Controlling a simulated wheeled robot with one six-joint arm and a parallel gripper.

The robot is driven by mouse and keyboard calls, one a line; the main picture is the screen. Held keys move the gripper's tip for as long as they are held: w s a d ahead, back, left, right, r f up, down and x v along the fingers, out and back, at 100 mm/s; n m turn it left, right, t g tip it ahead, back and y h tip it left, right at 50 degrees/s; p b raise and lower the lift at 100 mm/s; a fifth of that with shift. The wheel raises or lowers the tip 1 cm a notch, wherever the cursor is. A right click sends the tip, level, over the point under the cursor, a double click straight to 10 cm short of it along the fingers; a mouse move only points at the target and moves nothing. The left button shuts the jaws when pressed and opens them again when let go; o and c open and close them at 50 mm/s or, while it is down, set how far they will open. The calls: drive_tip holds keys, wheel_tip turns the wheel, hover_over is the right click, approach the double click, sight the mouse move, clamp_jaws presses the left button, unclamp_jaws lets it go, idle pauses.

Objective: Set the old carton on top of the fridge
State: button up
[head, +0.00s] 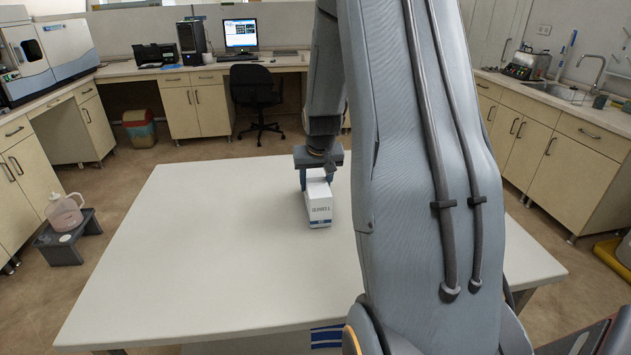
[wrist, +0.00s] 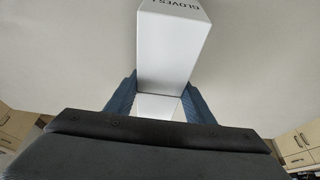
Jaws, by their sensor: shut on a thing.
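The carton (head: 319,208) is a small white box with dark lettering on its front, and it is at the white table near the middle of the head view. In the wrist view the carton (wrist: 172,48) stands out between the fingers, with the word "GLOVES" on its far end. My gripper (head: 318,174) is shut on the carton from above. Its blue fingers (wrist: 157,97) press on both sides of it in the wrist view. I cannot tell whether the carton touches the tabletop. I do not see a fridge in either view.
The white table (head: 190,240) is otherwise bare. Beyond it are counters with a computer monitor (head: 240,34), a printer (head: 155,54) and a black office chair (head: 256,95). A low grey stool (head: 68,238) with a jug (head: 64,212) stands at left. A sink (head: 565,92) is at right.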

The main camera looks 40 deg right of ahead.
drive_tip(key=shift+f, duration=0.15)
drive_tip(key=o, duration=1.3)
